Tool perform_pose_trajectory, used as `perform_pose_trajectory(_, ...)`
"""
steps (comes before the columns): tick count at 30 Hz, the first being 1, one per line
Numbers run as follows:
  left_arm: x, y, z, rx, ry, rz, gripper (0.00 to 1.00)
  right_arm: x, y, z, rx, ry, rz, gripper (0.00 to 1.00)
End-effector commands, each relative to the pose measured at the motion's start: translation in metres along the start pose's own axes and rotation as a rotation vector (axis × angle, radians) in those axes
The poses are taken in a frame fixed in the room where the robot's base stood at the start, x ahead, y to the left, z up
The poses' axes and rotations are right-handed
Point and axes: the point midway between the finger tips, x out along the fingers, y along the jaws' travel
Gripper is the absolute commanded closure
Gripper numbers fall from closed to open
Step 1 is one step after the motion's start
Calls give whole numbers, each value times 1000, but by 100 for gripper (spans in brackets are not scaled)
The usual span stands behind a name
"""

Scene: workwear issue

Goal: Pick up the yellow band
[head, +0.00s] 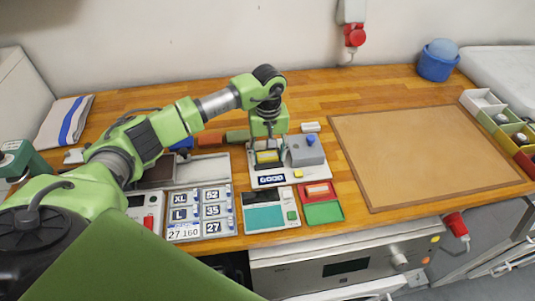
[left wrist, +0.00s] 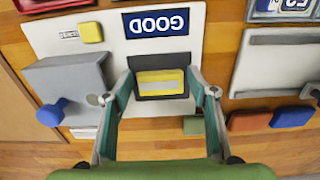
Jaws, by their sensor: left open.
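The yellow band (head: 268,156) sits in a dark square holder on a white board marked GOOD (head: 290,178). In the left wrist view the yellow band (left wrist: 160,77) shows a paler strip along its middle. My left gripper (head: 266,148) points down over it. In the left wrist view my left gripper (left wrist: 160,88) is open, with one finger on each side of the band and its dark holder. I cannot tell whether the fingers touch the holder. My right gripper is not in view.
A grey block with a blue knob (head: 307,151) stands on the same board, close beside the gripper. A bare brown mat (head: 420,155) lies right.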

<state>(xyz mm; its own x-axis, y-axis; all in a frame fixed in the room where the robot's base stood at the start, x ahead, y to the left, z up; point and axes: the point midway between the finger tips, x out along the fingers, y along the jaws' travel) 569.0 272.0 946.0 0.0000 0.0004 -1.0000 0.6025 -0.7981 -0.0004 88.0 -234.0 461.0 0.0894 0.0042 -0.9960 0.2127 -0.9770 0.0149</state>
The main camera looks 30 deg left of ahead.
Motion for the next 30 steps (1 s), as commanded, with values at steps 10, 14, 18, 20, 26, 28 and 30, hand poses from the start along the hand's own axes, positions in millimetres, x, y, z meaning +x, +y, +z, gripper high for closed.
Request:
perform_pose_trajectory(10,0,0,0,0,0,1,68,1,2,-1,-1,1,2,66)
perform_pose_trajectory(14,0,0,0,0,0,1,70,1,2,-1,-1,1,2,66)
perform_pose_trajectory(18,-1,0,0,-1,0,1,70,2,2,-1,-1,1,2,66)
perform_pose_trajectory(20,-2,0,0,-1,0,1,70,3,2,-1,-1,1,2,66)
perform_pose_trajectory(26,-16,0,-1,0,4,3,70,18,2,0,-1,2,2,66)
perform_pose_trajectory(28,-26,1,-2,0,6,4,70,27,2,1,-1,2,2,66)
perform_pose_trajectory(30,-39,-2,7,3,3,3,70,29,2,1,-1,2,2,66)
